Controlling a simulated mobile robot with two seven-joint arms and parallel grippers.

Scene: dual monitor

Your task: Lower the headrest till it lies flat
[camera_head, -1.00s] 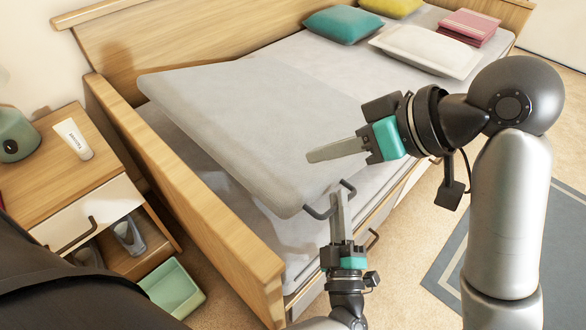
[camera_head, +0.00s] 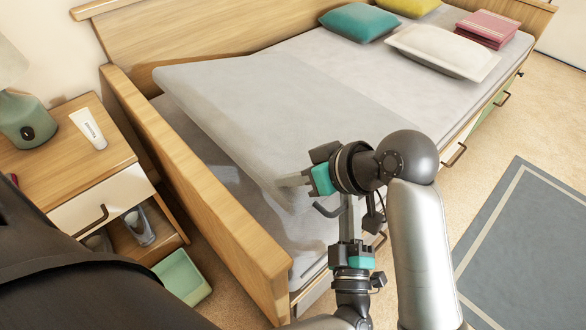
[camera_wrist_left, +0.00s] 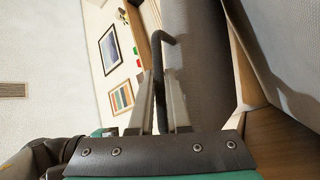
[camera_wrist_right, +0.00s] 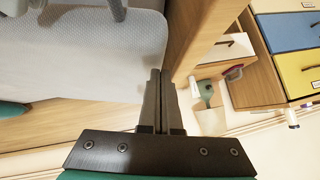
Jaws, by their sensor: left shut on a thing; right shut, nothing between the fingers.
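The headrest (camera_head: 235,105) is the grey padded head section of the bed. In the head view it is still tilted up, with a gap between its raised edge and the bed frame. A dark bar handle (camera_head: 327,209) sits at its near corner. My left gripper (camera_head: 346,205) is shut on this handle, which also shows between the fingers in the left wrist view (camera_wrist_left: 160,85). My right gripper (camera_head: 283,182) is shut and empty, with its fingertips at the headrest's near corner. The right wrist view shows its fingers (camera_wrist_right: 157,80) together. My right arm hides part of the corner.
A wooden end board (camera_head: 190,165) runs along the raised edge. A nightstand (camera_head: 60,150) with a lamp and a white tube stands at left, a green bin (camera_head: 182,278) below. Pillows (camera_head: 440,50) lie at the bed's far end. Floor at right is open around a blue-grey rug (camera_head: 530,240).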

